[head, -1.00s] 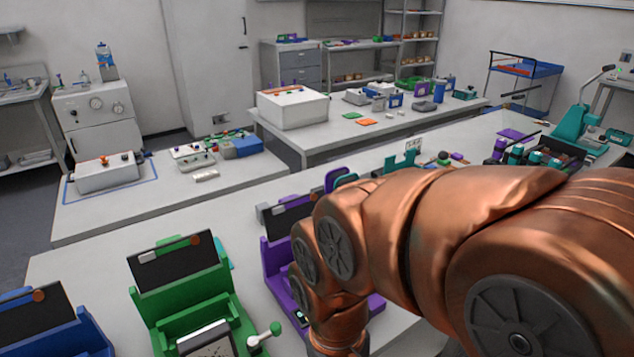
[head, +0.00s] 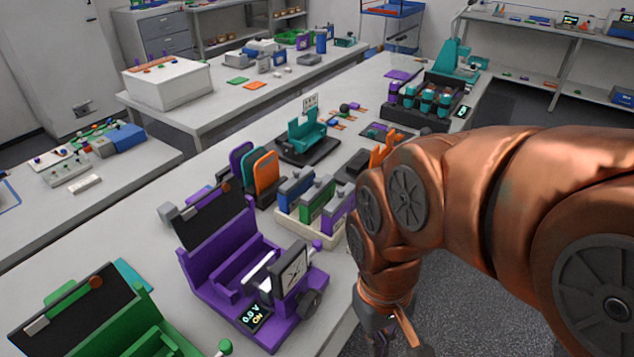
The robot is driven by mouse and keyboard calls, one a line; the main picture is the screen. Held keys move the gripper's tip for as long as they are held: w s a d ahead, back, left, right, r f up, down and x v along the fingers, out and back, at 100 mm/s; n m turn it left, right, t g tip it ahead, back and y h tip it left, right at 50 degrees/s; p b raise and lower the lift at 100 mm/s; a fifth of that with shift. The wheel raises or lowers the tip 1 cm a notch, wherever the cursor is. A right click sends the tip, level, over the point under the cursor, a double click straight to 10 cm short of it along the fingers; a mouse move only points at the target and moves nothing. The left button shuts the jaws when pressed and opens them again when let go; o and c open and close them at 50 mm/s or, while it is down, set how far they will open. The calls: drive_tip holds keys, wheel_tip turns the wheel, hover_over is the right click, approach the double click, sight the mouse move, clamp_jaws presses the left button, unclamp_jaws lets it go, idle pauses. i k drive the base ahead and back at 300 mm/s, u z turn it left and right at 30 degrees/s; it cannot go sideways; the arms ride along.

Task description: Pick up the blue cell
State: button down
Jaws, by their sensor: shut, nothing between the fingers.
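A blue cell (head: 295,188) stands at the left end of a row of blocks in a cream tray (head: 312,234) on the near bench. A green cell (head: 318,200) and a purple cell (head: 338,207) stand beside it. My gripper (head: 390,342) hangs low at the bottom of the head view, to the right of the bench edge, well below and right of the blue cell. It is shut and holds nothing. Its fingertips are partly cut off by the frame edge. My arm hides part of the bench right of the tray.
A purple cycler (head: 215,262) with a gauge and a display reading 0.0 V ON stands in front of the tray. Upright purple, teal and orange plates (head: 264,172) stand behind it. A teal stand (head: 307,138) and a dark rack (head: 428,112) are farther back.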

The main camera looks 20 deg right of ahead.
sight(287, 203)
drive_tip(key=k, duration=0.5)
drive_tip(key=u, duration=4.3)
drive_tip(key=k, duration=2.15)
drive_tip(key=z, duration=1.25)
